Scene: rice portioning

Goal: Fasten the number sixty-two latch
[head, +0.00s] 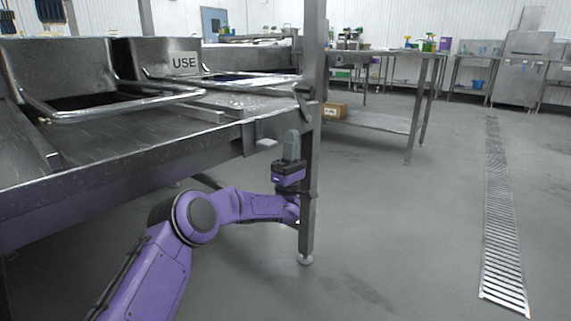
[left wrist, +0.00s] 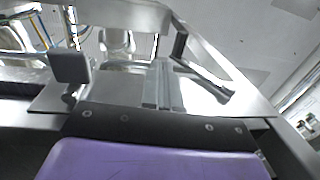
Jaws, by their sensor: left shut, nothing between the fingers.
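A small grey latch-like tab (head: 266,143) sticks out from the corner of the steel sink unit, below its front edge. No number sixty-two can be read on it. In the left wrist view a square grey knob on a short stem (left wrist: 70,67) stands left of the fingers; it looks like the same part. My left gripper (head: 291,140) points upward just right of the tab, in front of the steel leg. Its fingers are shut and empty, and they also show in the left wrist view (left wrist: 164,72). A small gap shows between fingers and tab. My right gripper is not in view.
A steel post (head: 313,60) rises close behind my left gripper. A steel table (head: 375,115) stands beyond. The grey floor at right is open, with a drain grate (head: 497,215).

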